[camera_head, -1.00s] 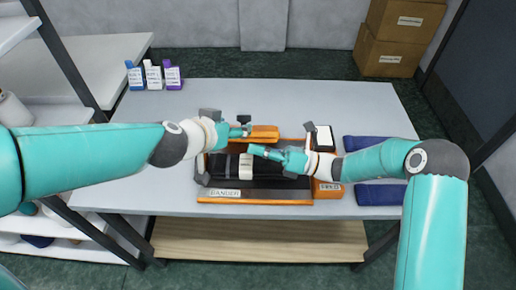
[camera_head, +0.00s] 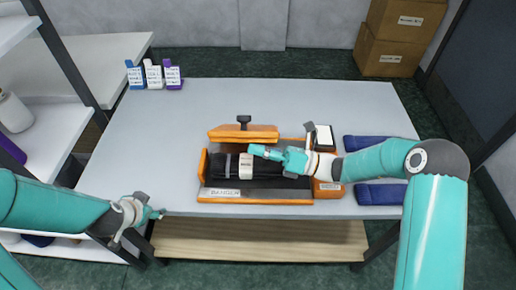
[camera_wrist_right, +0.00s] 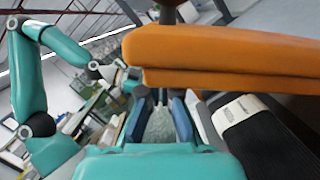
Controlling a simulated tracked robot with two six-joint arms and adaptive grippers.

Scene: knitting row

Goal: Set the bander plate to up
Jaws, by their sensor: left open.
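The bander (camera_head: 255,196) sits on the grey table, an orange-framed machine with a label along its front. Its orange plate (camera_head: 243,133) with a black knob on top stands at the rear, raised above the bed; it fills the upper right of the right wrist view (camera_wrist_right: 225,50). A black bundle with a white band (camera_head: 246,167) lies in the bed. My right gripper (camera_head: 254,150) hovers over the bundle, just in front of the plate. In the right wrist view its blue pads are apart with nothing between them (camera_wrist_right: 158,122). My left gripper (camera_head: 158,214) is open and empty at the table's front left edge.
Dark blue folded pieces (camera_head: 380,194) lie right of the bander, near a white-topped pad (camera_head: 324,138). Several small bottles (camera_head: 153,74) stand at the back left. The table's left half is clear. Cardboard boxes (camera_head: 390,52) stand behind on the floor.

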